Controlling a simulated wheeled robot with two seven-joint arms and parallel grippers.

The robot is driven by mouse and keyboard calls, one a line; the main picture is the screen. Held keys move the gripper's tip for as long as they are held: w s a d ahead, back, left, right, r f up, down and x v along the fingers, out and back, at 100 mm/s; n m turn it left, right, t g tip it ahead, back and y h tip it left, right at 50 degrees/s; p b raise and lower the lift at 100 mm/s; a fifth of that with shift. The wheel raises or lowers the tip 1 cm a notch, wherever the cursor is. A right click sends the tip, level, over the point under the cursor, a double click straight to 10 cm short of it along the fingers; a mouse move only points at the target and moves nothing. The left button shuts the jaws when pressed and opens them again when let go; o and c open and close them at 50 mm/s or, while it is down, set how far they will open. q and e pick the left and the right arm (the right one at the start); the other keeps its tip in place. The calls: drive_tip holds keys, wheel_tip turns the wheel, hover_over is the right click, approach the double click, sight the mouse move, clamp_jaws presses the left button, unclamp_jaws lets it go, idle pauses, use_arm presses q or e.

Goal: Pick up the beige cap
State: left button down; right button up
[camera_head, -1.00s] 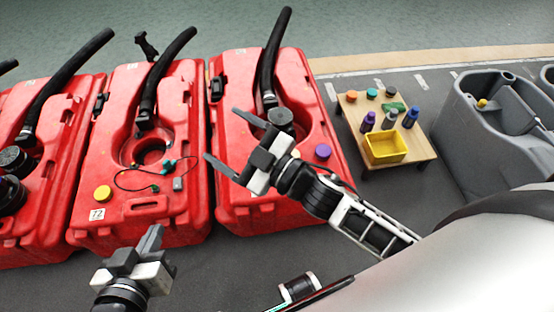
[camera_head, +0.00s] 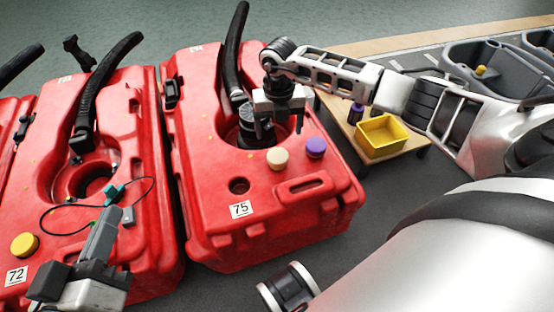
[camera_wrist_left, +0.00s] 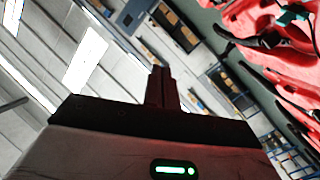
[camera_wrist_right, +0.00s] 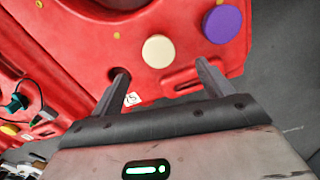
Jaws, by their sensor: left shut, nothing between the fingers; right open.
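The beige cap (camera_head: 277,158) sits on top of the red tank numbered 75 (camera_head: 215,180), just left of a purple cap (camera_head: 315,148). My right gripper (camera_head: 285,132) points down above the tank, behind and above the beige cap in the head view. In the right wrist view the beige cap (camera_wrist_right: 158,51) lies beyond and between the two spread fingertips, and the fingers (camera_wrist_right: 162,78) hold nothing. My left gripper (camera_head: 118,215) is shut and empty, over the front of the tank numbered 72.
A black hose and dark round cap (camera_head: 255,130) stand close to my right gripper. The tank numbered 72 (camera_head: 150,235) carries a yellow cap (camera_head: 24,245) and a thin cable. A small table (camera_head: 345,125) with a yellow bin (camera_head: 382,136) stands right of tank 75.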

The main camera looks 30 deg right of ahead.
drive_tip(key=b, duration=0.2)
hover_over(278, 156)
drive_tip(key=f, duration=0.5)
drive_tip(key=shift+w+d, duration=0.3)
drive_tip(key=shift+w, duration=0.05)
drive_tip(key=shift+f, duration=0.45)
drive_tip(key=f+b, duration=0.1)
drive_tip(key=f, duration=0.2)
drive_tip(key=f+b, duration=0.1)
drive_tip(key=shift+s+a+f+b, duration=0.25)
drive_tip(key=shift+s+a+b, duration=0.05)
drive_tip(key=shift+s+b, duration=0.05)
drive_tip(key=shift+f, duration=0.25)
use_arm(q)
wheel_tip(278, 156, up, 9)
drive_tip(key=w+m+t+h, duration=0.1)
drive_tip(key=m+t+h, duration=0.3)
drive_tip(key=m, duration=0.3)
drive_tip(key=shift+w+a+m+t+h, duration=0.4)
drive_tip(key=shift+a+t, duration=0.05)
drive_tip(key=shift+t, duration=0.05)
use_arm(e)
drive_tip(key=c, duration=1.1)
